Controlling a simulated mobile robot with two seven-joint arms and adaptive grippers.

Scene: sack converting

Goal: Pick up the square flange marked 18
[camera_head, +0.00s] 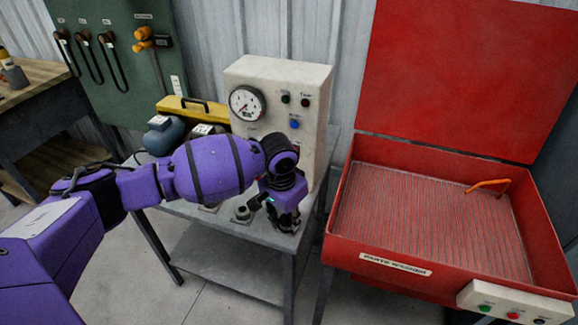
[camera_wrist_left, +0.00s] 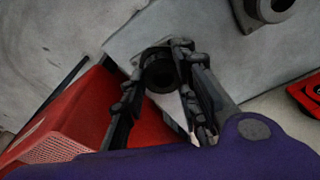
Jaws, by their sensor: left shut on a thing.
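My left gripper (camera_head: 286,212) points down over the right front part of the grey bench. In the left wrist view its two fingers (camera_wrist_left: 160,95) are closed on the round dark hub of a flange (camera_wrist_left: 159,70). A pale patch of the flange's base shows between the fingers. I cannot read any number on it, and I cannot tell whether it touches the bench top. Another flange (camera_head: 242,214) stands on the bench to the left of the gripper, and part of one shows at the top of the left wrist view (camera_wrist_left: 268,8). My right gripper is out of view.
A pale test box with a gauge (camera_head: 277,105) stands behind the gripper. A yellow-topped item (camera_head: 193,108) and a blue-grey motor (camera_head: 162,136) are at the back left. The red parts washer (camera_head: 395,268) stands close on the right, its lid open.

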